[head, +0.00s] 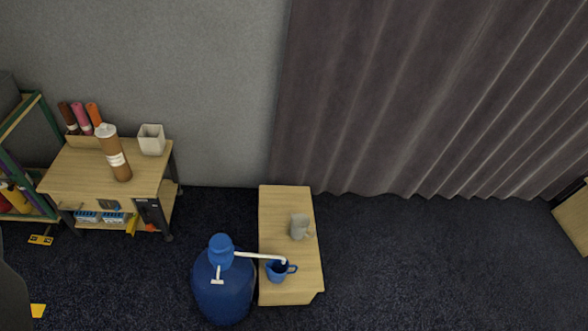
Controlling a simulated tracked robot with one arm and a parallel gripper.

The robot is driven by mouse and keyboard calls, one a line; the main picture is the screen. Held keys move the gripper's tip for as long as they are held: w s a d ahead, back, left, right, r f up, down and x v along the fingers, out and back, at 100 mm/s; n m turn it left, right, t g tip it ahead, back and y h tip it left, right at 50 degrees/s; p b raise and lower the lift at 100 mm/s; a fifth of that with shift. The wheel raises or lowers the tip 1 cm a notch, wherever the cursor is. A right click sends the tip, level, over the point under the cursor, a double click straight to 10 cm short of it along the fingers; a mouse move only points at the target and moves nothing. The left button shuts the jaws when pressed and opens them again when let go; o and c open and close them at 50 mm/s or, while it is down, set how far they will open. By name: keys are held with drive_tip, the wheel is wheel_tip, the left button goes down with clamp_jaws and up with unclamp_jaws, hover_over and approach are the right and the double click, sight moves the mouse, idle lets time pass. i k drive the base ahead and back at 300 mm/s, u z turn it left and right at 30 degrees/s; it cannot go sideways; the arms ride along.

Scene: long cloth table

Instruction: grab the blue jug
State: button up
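A large round blue jug (222,290) with a blue pump top and a white spout stands at the bottom centre, beside the left side of a low wooden table. A small blue cup-like vessel (279,271) with a handle stands on the near part of that table, under the end of the white spout. A grey mug or pitcher (300,226) stands farther back on the same table. My gripper is not in view.
The low wooden table (281,200) stands on dark carpet. A wooden cart (75,180) at the left holds a brown cylinder (117,160) and a white pot (151,139). Shelving (27,165) is at the far left. Carpet (430,265) right of the table is clear.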

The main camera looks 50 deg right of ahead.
sight(276, 278)
drive_tip(key=k, duration=0.6)
drive_tip(key=z, duration=0.55)
drive_tip(key=i, duration=1.45)
drive_tip(key=z, duration=0.2)
